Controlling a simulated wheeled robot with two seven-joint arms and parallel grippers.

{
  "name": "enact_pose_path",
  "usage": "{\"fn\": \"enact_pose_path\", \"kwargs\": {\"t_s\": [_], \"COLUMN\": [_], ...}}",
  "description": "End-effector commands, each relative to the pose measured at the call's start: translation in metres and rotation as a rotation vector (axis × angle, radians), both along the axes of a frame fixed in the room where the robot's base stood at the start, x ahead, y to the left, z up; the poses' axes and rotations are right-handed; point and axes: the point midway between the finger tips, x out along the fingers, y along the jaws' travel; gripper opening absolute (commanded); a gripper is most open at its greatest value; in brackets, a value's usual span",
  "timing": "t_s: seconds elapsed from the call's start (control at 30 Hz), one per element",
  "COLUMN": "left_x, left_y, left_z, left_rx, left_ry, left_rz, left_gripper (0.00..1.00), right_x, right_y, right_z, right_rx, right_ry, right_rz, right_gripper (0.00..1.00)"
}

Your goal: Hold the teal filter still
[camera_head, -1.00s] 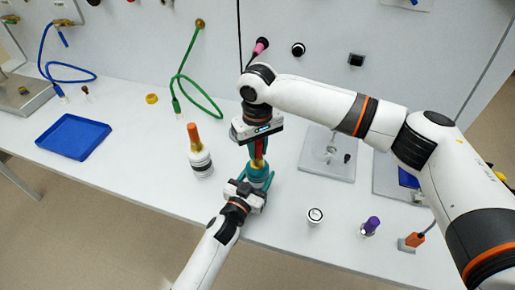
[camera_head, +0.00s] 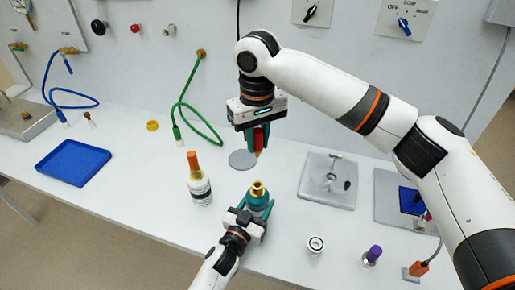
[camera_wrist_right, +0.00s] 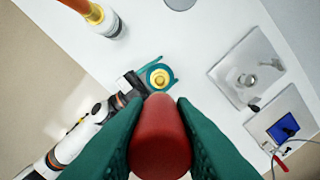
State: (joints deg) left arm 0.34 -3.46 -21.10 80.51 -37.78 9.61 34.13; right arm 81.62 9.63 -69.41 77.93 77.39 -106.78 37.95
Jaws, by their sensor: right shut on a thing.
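The teal filter (camera_head: 258,206) stands upright near the front edge of the bench, its brass top bare. In the right wrist view its brass top (camera_wrist_right: 160,77) shows from above. My left gripper (camera_head: 256,206) has its teal fingers closed around the filter's sides. My right gripper (camera_head: 257,143) hangs above and beyond the filter, clear of it. Its green fingers are shut on a red piece (camera_wrist_right: 160,137) with a little yellow at its lower end. The filter's lower body is partly hidden by my left gripper.
A white bottle with an orange top (camera_head: 199,180) stands close left of the filter. A grey disc (camera_head: 242,159) lies behind it. A blue tray (camera_head: 73,163) is far left, a grey plate with a fitting (camera_head: 318,190) right. A white cup (camera_head: 316,245) and purple-capped vial (camera_head: 373,255) stand front right.

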Motion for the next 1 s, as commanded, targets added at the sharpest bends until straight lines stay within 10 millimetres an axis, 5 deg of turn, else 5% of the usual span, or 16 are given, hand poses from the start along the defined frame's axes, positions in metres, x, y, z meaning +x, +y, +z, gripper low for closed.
{"fn": "enact_pose_path", "kwargs": {"t_s": [0.53,0.87,0.9,1.0], "left_x": [0.000,0.000,0.000,0.000], "left_y": [0.001,0.001,0.001,0.001], "left_z": [-0.002,-0.001,-0.001,-0.001], "left_rx": [0.004,0.004,0.004,0.003], "left_ry": [0.003,0.003,0.003,0.002], "left_rz": [0.002,0.002,0.002,0.001], "left_gripper": [0.27,0.27,0.58,0.75], "right_x": [0.000,0.000,0.000,0.000], "right_y": [0.001,0.000,0.000,0.000], "right_z": [0.043,0.048,0.048,0.048], "right_rx": [0.001,0.001,0.001,0.001], "right_ry": [0.000,0.000,0.000,0.000], "right_rz": [0.001,0.001,0.001,0.001], "right_gripper": [0.00,0.00,0.00,0.00]}}
